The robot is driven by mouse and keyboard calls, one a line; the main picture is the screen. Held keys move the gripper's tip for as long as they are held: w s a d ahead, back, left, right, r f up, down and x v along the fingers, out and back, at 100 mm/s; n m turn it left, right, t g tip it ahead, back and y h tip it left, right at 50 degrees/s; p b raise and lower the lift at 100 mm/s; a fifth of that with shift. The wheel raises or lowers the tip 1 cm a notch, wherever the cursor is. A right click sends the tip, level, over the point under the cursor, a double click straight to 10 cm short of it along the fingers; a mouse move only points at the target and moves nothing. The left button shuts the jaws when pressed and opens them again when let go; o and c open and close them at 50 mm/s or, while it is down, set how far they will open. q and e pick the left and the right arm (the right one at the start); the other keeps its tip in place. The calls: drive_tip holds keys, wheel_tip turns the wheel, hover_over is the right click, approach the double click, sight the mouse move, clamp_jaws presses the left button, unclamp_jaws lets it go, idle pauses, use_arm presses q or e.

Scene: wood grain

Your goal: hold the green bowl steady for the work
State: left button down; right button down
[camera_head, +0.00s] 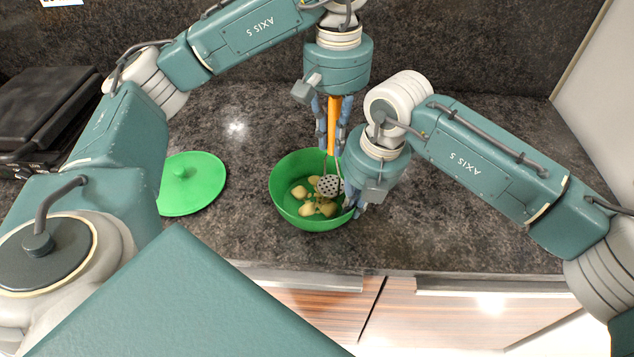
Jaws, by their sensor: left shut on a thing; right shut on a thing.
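The green bowl (284,203) stands upright on the dark counter near its front edge. Several pale yellow, potato-like pieces (306,208) lie inside it. My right gripper (354,208) is shut on the right rim of the bowl; its fingertips are partly hidden. My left gripper (332,140) is above the bowl, pointing down, and is shut on the orange handle of a masher (333,118). The masher's perforated grey head (329,186) is inside the bowl, by the pieces. I cannot tell whether it presses on them.
A round green lid (205,178) with a knob lies on the counter left of the bowl, partly behind my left arm. A black appliance (40,115) stands at the far left. The counter (450,225) is clear right of the bowl.

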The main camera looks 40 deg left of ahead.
sight(332, 150)
use_arm(q)
drive_tip(key=shift+f, duration=1.95)
drive_tip(key=shift+s+f, duration=0.1)
drive_tip(key=shift+f, duration=0.2)
idle(0.3)
drive_tip(key=shift+r, duration=1.9)
drive_tip(key=a, duration=0.4)
drive_tip(key=shift+r, duration=0.4)
drive_tip(key=shift+d, duration=0.1)
